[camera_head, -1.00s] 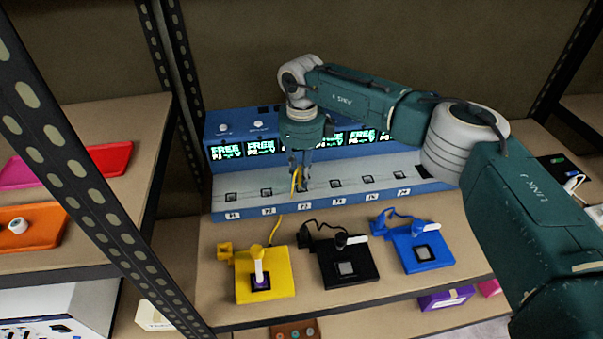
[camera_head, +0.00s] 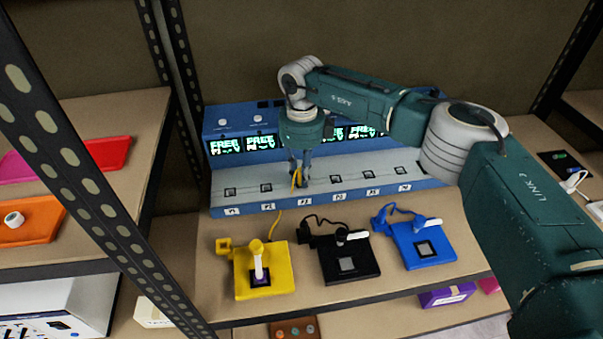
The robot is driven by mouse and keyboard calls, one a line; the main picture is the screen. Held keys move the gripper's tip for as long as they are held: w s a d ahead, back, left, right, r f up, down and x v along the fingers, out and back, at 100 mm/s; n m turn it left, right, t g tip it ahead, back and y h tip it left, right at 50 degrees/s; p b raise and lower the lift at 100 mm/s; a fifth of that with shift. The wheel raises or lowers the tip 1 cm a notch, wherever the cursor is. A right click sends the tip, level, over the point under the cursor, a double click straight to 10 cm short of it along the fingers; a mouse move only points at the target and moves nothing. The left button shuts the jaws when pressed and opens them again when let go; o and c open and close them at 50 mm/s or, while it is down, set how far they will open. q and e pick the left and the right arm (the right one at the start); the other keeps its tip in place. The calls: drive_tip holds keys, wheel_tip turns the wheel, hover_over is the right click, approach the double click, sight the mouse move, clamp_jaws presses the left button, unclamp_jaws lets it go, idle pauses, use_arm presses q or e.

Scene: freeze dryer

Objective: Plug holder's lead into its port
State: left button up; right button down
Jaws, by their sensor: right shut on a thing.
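A blue rack (camera_head: 440,184) stands at the back of the shelf, with a sloped top carrying a row of small dark square ports and white labels. My right gripper (camera_head: 300,180) points down over the rack near the third port. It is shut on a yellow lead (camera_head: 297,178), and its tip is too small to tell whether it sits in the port. A yellow holder (camera_head: 283,279) with a white-and-yellow upright piece lies in front. The lead's cord (camera_head: 275,225) runs from the rack down to this holder. My left gripper is not in view.
A black holder (camera_head: 366,265) and a blue holder (camera_head: 440,246) with their own leads lie to the right of the yellow one. Green displays (camera_head: 261,143) line the rack's back. A perforated metal post (camera_head: 85,185) crosses the left side.

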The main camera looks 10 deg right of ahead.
drive_tip(key=c, duration=1.6)
unclamp_jaws()
drive_tip(key=shift+c, duration=0.2)
